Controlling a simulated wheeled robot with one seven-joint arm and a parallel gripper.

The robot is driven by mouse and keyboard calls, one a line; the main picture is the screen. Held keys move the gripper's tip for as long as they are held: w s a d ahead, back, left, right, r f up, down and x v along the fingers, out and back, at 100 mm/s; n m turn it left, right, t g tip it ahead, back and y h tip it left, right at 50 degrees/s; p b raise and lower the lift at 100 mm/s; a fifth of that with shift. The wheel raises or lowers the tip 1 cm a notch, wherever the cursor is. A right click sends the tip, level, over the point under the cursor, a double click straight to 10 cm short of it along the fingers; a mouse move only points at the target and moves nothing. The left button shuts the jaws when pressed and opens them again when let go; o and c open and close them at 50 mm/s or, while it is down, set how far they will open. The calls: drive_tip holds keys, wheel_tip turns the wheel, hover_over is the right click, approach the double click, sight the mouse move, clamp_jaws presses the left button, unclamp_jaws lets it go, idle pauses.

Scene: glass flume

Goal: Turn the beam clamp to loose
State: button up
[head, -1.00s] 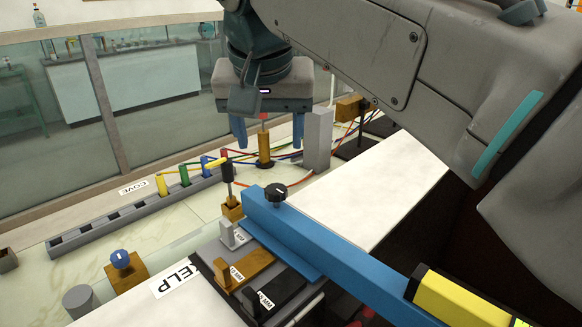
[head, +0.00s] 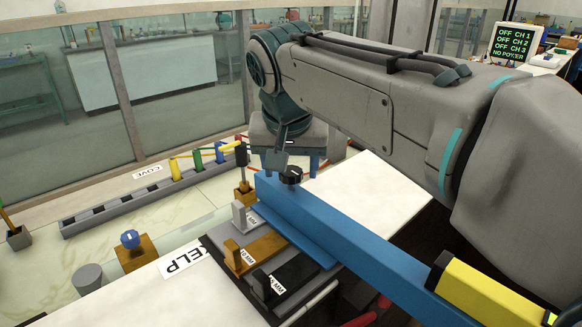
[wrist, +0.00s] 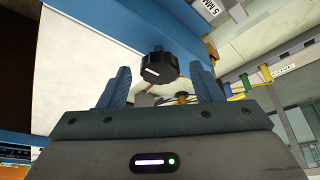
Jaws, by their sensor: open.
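The beam clamp appears to be the black round knob (head: 290,175) with a white mark, at the far end of the blue beam (head: 340,232). In the wrist view the knob (wrist: 158,67) shows between and beyond the finger tips, its white mark facing me. My gripper (head: 289,162) is open and empty. In the wrist view my gripper's fingers (wrist: 160,76) stand on either side of the knob. I see no contact with it.
A dark post on a brass block (head: 243,193) stands left of the beam end. A grey rail (head: 120,205) with coloured plugs and cables lies further left. Grey, brass and black brackets sit beside the beam. A blue-knobbed brass block (head: 133,250) stands front left.

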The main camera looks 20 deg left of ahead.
drive_tip(key=shift+f, duration=0.1)
drive_tip(key=c, duration=1)
